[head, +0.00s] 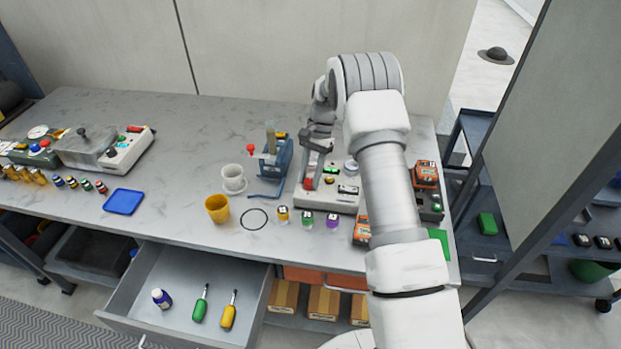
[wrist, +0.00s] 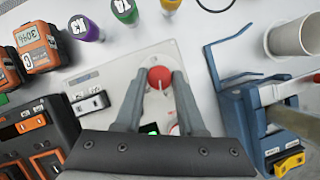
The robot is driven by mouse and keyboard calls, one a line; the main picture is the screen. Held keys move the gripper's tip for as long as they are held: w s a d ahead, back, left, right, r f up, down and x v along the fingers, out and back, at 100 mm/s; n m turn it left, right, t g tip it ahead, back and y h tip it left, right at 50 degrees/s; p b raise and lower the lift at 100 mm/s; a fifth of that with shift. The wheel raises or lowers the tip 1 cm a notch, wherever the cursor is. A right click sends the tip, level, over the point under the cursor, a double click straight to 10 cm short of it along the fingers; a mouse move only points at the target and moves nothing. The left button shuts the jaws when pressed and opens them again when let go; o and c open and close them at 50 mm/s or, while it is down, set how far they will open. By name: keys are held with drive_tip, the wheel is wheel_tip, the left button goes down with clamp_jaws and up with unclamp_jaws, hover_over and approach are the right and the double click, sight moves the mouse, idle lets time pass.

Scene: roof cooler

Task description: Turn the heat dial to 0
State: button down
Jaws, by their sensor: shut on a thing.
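The heat dial appears to be the round red knob (wrist: 160,77) with a pale line, on a white control panel (wrist: 110,72). In the wrist view my gripper (wrist: 160,80) has a finger on each side of the red knob and is shut on it. In the head view my gripper (head: 311,181) reaches down onto the left part of the panel (head: 343,203), where some red of the knob shows. A small green display (wrist: 152,128) is partly hidden by the gripper. The scale marks around the knob are too small to read.
A blue stand (head: 275,160) is close left of the panel, with a white cup (head: 233,177) and yellow cup (head: 217,208) beyond. Several small bottles (head: 307,218) stand in front. Orange-and-black devices (head: 426,174) are at the right. An open drawer (head: 185,270) juts out below.

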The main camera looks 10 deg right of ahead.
drive_tip(key=shift+a+n+g+h, duration=0.1)
drive_tip(key=shift+n+g+h, duration=0.25)
drive_tip(key=shift+n, duration=0.95)
drive_tip(key=c, duration=0.5)
unclamp_jaws()
drive_tip(key=p+v, duration=0.2)
drive_tip(key=v, duration=1.5)
drive_tip(key=shift+a+r, duration=0.2)
drive_tip(key=shift+w+r, duration=0.1)
